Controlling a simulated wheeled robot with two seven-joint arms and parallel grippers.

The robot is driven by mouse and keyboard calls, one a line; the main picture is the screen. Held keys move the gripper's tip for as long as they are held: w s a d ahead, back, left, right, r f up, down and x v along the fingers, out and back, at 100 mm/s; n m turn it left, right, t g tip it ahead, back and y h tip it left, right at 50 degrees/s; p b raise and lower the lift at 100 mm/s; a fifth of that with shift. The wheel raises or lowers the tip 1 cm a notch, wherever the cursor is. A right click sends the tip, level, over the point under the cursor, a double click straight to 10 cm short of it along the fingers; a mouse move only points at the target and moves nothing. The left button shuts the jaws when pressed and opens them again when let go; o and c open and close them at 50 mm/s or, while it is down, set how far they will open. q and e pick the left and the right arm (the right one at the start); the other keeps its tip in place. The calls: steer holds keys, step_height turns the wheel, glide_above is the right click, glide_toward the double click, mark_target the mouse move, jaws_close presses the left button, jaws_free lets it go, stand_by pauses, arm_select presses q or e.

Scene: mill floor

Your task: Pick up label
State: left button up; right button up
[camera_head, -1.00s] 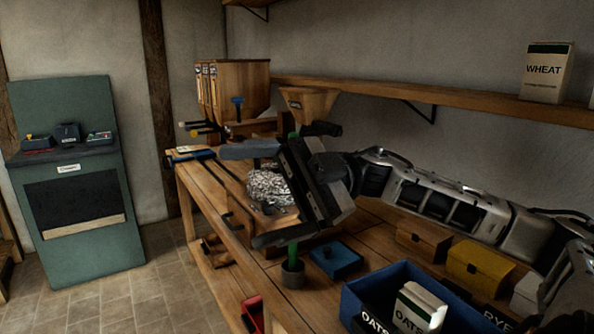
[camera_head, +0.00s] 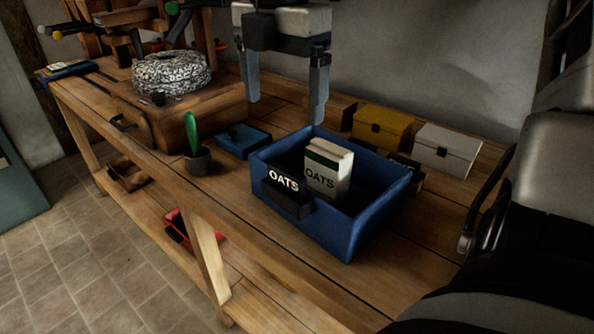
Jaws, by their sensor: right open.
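A black label reading "OATS" (camera_head: 284,180) sits at the near left side of a blue bin (camera_head: 330,228) on the workbench. A dark block shows under it; I cannot tell if the label is fixed to the bin wall. A white and green oats packet (camera_head: 328,170) stands upright inside the bin, right beside the label. My right gripper (camera_head: 286,107) points down with its two fingers well apart and nothing between them. It is above and behind the bin, higher than the label and not touching it. My left gripper is not in view.
A yellow box (camera_head: 381,133) and a white box (camera_head: 447,150) stand behind the bin. A blue flat box (camera_head: 243,140) and a grey pot (camera_head: 198,162) with a green-handled tool are left of it. The bench front right is clear.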

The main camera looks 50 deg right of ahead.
glide_above(285, 171)
step_height(285, 171, down, 8)
steer(key=shift+s+a+r, duration=0.1)
steer(key=shift+s+a, duration=0.05)
steer(key=shift+f+p, duration=0.35)
steer(key=shift+f, duration=2.5)
steer(key=c, duration=1.1)
